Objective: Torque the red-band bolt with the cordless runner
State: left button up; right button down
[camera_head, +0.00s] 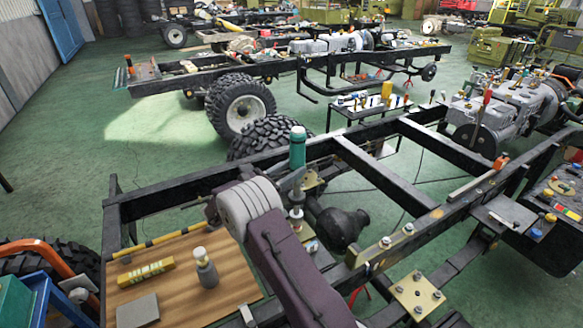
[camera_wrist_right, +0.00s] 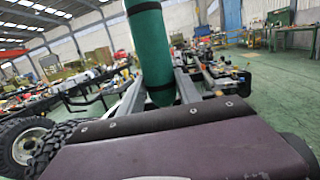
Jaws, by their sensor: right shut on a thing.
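The cordless runner (camera_head: 298,148) is a teal-green upright cylinder above the near chassis frame. My right gripper (camera_head: 296,181) is shut around it, with the purple arm reaching up from the bottom. In the right wrist view the green runner (camera_wrist_right: 148,45) stands between the two grey fingers of the right gripper (camera_wrist_right: 162,92). I cannot make out a red band on a bolt there, nor whether the runner touches one. My left gripper is not in view.
A wooden board (camera_head: 185,300) at lower left holds a yellow block (camera_head: 146,272), a grey-white bottle-like item (camera_head: 205,268) and a grey block (camera_head: 138,311). The black frame rail (camera_head: 450,210) carries bolts and an orange-handled tool (camera_head: 480,180). A brass plate with bolts (camera_head: 415,296) is at lower right.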

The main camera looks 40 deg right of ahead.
jog(key=shift+s+r+p, duration=0.1)
jog(key=shift+r+p, duration=0.1)
jog(key=shift+p, duration=0.1)
dwell(0.5)
jog(key=shift+f, duration=0.1)
dwell(0.6)
jog(key=shift+f+b, duration=0.55)
jog(key=shift+f, duration=1.1)
dwell(1.9)
jog(key=shift+s+f, duration=0.1)
jog(key=shift+f, duration=0.15)
dwell(0.4)
jog(key=shift+p, duration=0.3)
dwell(0.8)
jog(key=shift+r+p, duration=0.25)
jog(key=shift+p, duration=0.1)
dwell(0.9)
